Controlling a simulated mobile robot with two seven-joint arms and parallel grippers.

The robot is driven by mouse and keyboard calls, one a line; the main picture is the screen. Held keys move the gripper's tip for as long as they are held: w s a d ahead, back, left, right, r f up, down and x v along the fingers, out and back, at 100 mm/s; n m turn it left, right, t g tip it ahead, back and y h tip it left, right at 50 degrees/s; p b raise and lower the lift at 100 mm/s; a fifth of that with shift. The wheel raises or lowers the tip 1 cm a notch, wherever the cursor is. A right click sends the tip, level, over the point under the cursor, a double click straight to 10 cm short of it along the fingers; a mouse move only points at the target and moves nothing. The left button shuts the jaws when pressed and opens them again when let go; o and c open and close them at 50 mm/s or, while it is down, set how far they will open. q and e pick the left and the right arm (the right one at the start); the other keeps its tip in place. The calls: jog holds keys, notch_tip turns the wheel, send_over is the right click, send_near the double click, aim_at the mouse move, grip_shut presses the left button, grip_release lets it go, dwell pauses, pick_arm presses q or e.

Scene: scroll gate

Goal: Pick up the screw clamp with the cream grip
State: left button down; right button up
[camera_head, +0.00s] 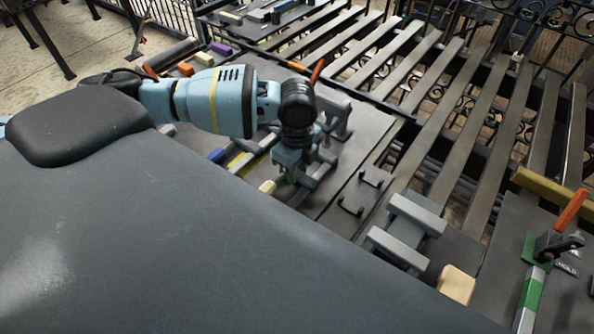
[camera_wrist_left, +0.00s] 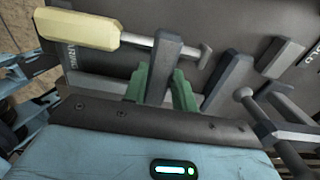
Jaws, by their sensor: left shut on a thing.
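The screw clamp's cream grip (camera_wrist_left: 78,28) is at the upper left of the left wrist view, with a metal rod running right from it through a dark grey upright jaw (camera_wrist_left: 168,55). My left gripper (camera_wrist_left: 162,88) is shut on that grey jaw, with a green finger on each side of it. In the head view the cream grip (camera_head: 267,187) shows just left of and below my left gripper (camera_head: 290,170), low over the dark board. The rest of the clamp is partly hidden by the gripper. My right gripper is not in view.
Other grey clamp parts (camera_wrist_left: 240,85) lie close right of the gripper in the wrist view. Clamps with orange and purple grips (camera_head: 221,49) lie behind my arm. A grey block fixture (camera_head: 408,230) and an orange-handled toggle clamp (camera_head: 555,235) stand to the right, beside slatted bars.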

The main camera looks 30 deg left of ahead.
pick_arm(q)
jog(key=shift+r, duration=0.1)
jog(key=shift+r, duration=0.45)
jog(key=r, duration=0.2)
jog(key=shift+s+r, duration=0.25)
jog(key=shift+r, duration=0.15)
jog(key=s+d+r, duration=0.1)
jog(key=s+d, duration=0.1)
jog(key=s, duration=1.3)
jog(key=shift+d+p, duration=0.35)
jog(key=shift+p, duration=0.05)
jog(key=shift+s+r, duration=0.1)
